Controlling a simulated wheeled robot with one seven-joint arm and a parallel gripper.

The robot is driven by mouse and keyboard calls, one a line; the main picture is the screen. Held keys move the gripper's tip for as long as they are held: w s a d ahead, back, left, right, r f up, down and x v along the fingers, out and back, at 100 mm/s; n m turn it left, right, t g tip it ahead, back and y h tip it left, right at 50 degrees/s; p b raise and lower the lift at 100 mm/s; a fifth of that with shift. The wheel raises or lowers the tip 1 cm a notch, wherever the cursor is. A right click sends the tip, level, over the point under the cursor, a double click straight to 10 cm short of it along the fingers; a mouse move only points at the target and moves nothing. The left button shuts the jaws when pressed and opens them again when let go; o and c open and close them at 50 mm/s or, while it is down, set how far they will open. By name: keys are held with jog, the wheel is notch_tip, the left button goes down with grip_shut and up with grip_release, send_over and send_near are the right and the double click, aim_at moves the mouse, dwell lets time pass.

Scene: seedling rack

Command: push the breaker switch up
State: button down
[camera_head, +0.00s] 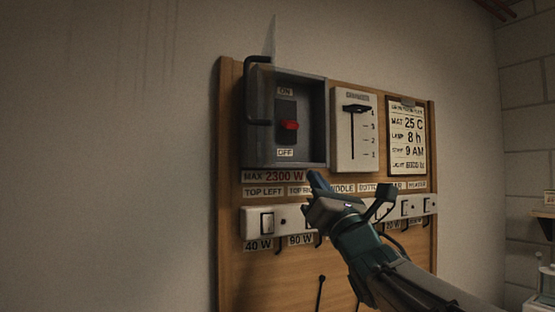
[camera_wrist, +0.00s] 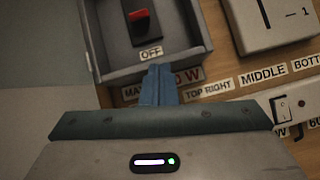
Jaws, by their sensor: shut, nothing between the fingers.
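The breaker is a dark grey box (camera_head: 257,150) at the upper left of a wooden board, with its front open. Inside it, a red switch lever (camera_head: 290,125) sits on a black plate between the ON label above and the OFF label below. The red lever (camera_wrist: 140,14) also shows at the top of the wrist view, above the OFF label. My gripper (camera_head: 313,175) is shut and empty, just below the box's lower edge. In the wrist view its fingertips (camera_wrist: 158,72) point up at that edge, below the OFF label. I cannot tell whether they touch the box.
A white slider panel (camera_head: 345,150) and a paper chart (camera_head: 406,140) hang right of the box. A white strip of rocker switches (camera_head: 285,220) runs below, partly hidden by my arm. A dark bent handle (camera_head: 252,90) stands at the box's left side. The wall left is bare.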

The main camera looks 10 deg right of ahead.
aim_at(290, 124)
jog(key=n+y, duration=0.1)
jog(key=r+n+y, duration=0.1)
jog(key=s+n+y, duration=0.1)
jog(key=n, duration=0.1)
jog(key=shift+a+r, duration=0.25)
jog(key=shift+a, duration=0.1)
jog(key=shift+r, duration=0.1)
jog(key=p+x, duration=0.4)
jog(key=x, duration=0.6)
jog(key=shift+s+r+p, duration=0.15)
jog(key=shift+p, duration=0.25)
